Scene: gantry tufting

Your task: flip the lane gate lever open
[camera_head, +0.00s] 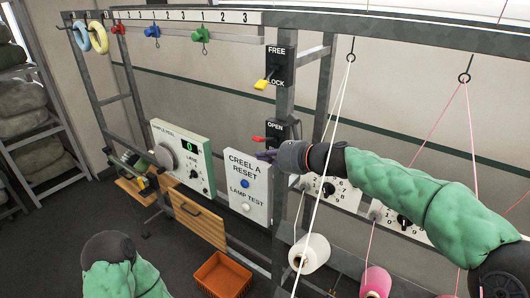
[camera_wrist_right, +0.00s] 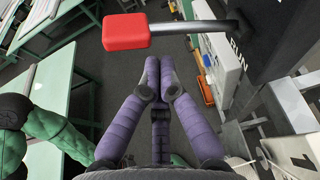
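The lane gate lever has a red block handle (camera_head: 259,139) that sticks out to the left from a black plate (camera_head: 276,128) marked OPEN at its top. My right gripper (camera_head: 265,155) has purple fingers and is just below the handle in the head view. In the right wrist view its fingertips (camera_wrist_right: 159,62) are together, with nothing between them, and apart from the handle. The left gripper is not in view; only part of my left arm shows.
Above is a FREE/LOCK plate (camera_head: 279,66) with a yellow lever (camera_head: 262,84). Below stands a white CREEL A RESET panel (camera_head: 246,186) with a blue button. A metal upright (camera_head: 284,100) and taut yarns to white and pink cones (camera_head: 315,253) are close to my right arm.

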